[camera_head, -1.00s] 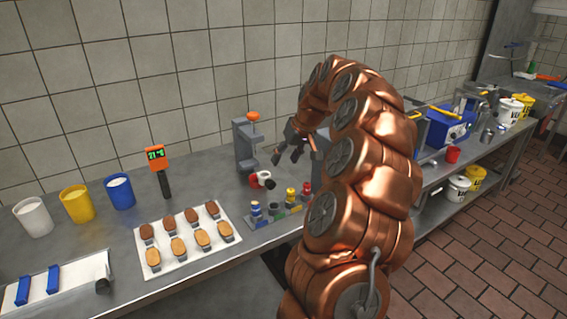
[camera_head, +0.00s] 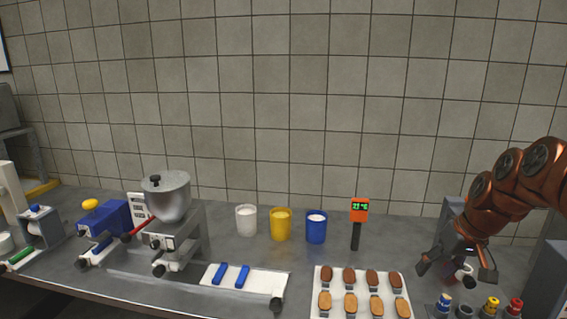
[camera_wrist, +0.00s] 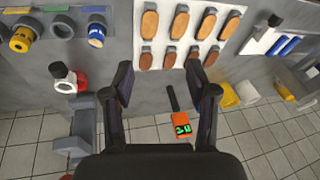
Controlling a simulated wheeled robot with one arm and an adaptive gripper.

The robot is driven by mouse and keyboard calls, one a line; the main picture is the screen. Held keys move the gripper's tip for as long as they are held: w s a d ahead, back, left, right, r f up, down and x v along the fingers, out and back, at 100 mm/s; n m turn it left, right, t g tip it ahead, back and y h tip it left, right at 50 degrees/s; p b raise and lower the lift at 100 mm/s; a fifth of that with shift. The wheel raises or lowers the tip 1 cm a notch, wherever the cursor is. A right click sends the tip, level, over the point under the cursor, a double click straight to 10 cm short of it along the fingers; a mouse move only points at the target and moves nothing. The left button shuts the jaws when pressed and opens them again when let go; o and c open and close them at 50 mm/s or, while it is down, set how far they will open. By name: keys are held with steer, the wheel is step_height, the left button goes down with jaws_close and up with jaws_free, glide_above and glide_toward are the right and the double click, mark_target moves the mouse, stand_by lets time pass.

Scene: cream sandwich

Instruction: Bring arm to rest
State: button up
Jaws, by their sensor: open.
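My copper arm reaches in from the right edge in the head view. My gripper (camera_head: 458,271) hangs above the right part of the metal counter (camera_head: 225,258), with its fingers spread. In the wrist view my gripper (camera_wrist: 162,85) is open, with nothing between its fingers. A white tray (camera_head: 316,309) with brown and tan oval pieces in two rows lies left of my gripper in the head view. The thermometer (camera_head: 359,210) with an orange head and green digits stands behind the tray; it also shows in the wrist view (camera_wrist: 182,129).
White (camera_head: 246,220), yellow (camera_head: 280,225) and blue (camera_head: 316,229) cups stand near the wall. A silver hopper machine (camera_head: 168,197) and a blue machine (camera_head: 107,217) stand further left. Several coloured-cap bottles (camera_head: 490,305) stand at the front right. Bare counter lies between cups and tray.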

steer(key=s+a+f+n+g, duration=0.1)
steer(key=s+a+f+g, duration=0.1)
steer(key=s+a, duration=1.1)
steer(key=s+a+f+g+h, duration=0.1)
steer(key=s+f, duration=0.1)
steer(key=s, duration=0.7)
steer(key=s+a+f+m+g+h, duration=0.1)
steer(key=s+f, duration=0.2)
steer(key=s, duration=0.5)
steer(key=shift+s+a+f+g, duration=0.2)
steer(key=shift+s+f+g, duration=0.15)
steer(key=shift+g, duration=0.05)
